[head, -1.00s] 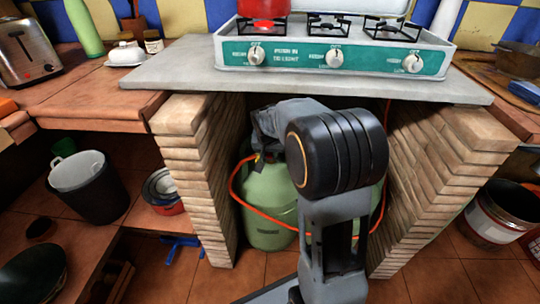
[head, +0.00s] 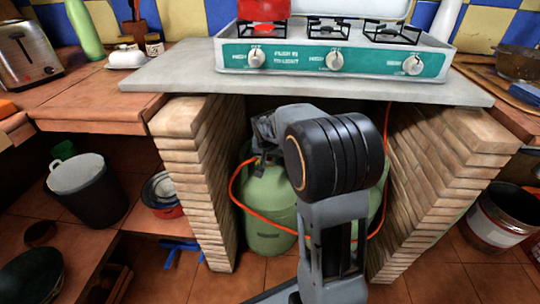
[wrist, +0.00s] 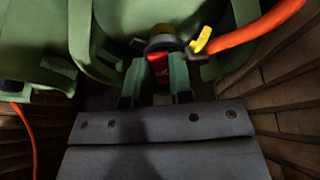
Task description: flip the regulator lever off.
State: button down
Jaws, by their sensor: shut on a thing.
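A green gas cylinder (head: 268,225) stands in the brick bay under the stove. The regulator sits on its top, with a yellow piece (wrist: 203,39) and an orange hose (wrist: 258,28) to the right in the wrist view. The red regulator lever (wrist: 158,68) shows in the middle of the wrist view. My gripper (wrist: 155,82) is shut on the red lever, with one dark green finger on each side of it. In the head view my gripper (head: 261,160) is at the cylinder top, where my arm hides most of the regulator.
Brick walls (head: 195,175) bound the bay on the left and right, and a grey slab (head: 310,87) covers it from above. A second green cylinder (head: 376,200) shows partly behind my arm. The orange hose loops in front of the cylinders. The stove stands on the slab.

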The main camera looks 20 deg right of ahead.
jog(key=shift+f+b, duration=0.4)
jog(key=shift+b, duration=0.3)
jog(key=t+b, duration=0.1)
jog(key=b, duration=0.2)
jog(key=shift+f+h, duration=0.3)
jog(key=shift+h, duration=0.1)
jog(key=shift+r+t+h, duration=0.15)
jog(key=shift+t+h, duration=0.15)
jog(key=shift+t, duration=0.4)
jog(key=c, duration=1.3)
grip_release()
jog(key=shift+r, duration=0.1)
jog(key=shift+p+v, duration=2.5)
jog(key=shift+v, duration=4.4)
